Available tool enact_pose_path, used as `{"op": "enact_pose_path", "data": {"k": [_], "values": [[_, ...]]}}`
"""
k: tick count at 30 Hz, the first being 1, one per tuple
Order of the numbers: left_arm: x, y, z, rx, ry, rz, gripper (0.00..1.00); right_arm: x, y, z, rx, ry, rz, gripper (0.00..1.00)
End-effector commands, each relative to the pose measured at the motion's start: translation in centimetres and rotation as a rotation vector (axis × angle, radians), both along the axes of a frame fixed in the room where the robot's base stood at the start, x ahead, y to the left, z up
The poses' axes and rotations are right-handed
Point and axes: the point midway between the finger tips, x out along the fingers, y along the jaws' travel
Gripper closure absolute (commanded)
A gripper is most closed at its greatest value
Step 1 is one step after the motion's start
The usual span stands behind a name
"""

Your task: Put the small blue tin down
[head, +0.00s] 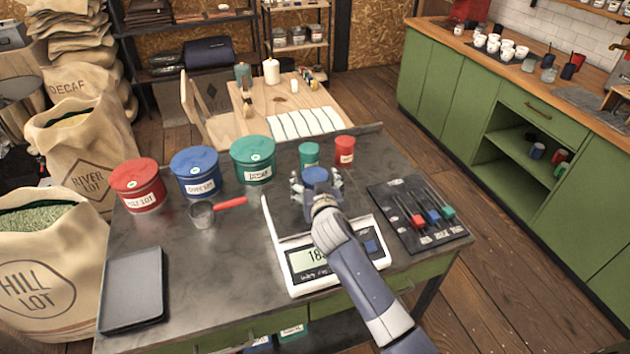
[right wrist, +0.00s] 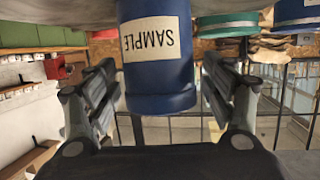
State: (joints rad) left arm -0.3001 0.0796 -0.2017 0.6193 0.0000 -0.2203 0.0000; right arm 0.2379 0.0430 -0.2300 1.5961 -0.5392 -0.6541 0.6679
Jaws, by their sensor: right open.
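The small blue tin (head: 316,176) is upright between the fingers of my right gripper (head: 316,187), at the far end of the white scale (head: 301,287). My right gripper is open, with a finger on each side of the tin. The right wrist view shows the tin (right wrist: 158,80) upside down, with a SAMPLE label and gaps between it and both fingers (right wrist: 160,100). The tin's base is hidden by the gripper in the head view. The scale's display is lit, its reading partly covered by my arm. My left gripper is not in view.
A small green tin (head: 309,154) and a small red tin (head: 345,150) stand just beyond. Large red (head: 138,187), blue (head: 196,173) and green (head: 253,160) tins and a scoop (head: 203,215) are left. A slider board (head: 417,217) lies right. The front-left table has a dark tablet (head: 133,290).

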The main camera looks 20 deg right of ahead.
Motion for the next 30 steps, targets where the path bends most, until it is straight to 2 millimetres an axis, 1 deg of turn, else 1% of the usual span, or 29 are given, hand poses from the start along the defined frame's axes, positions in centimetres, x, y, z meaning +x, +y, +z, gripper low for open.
{"op": "enact_pose_path", "data": {"k": [4,6,10,14,24,30], "values": [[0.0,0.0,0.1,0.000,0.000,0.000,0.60,0.0,0.0,0.1,0.000,0.000,0.000,0.25],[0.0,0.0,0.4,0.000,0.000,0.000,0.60,0.0,0.0,0.5,-0.001,-0.001,0.000,0.25],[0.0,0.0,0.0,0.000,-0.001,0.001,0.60,-1.1,0.2,0.5,0.000,-0.001,0.001,0.25],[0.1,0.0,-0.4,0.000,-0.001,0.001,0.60,-3.0,0.5,1.0,0.002,-0.001,0.001,0.25],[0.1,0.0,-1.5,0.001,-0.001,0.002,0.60,-8.6,1.3,2.7,0.003,-0.001,0.000,0.25],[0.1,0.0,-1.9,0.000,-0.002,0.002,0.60,-10.8,1.6,3.4,0.001,-0.001,-0.001,0.25]]}}
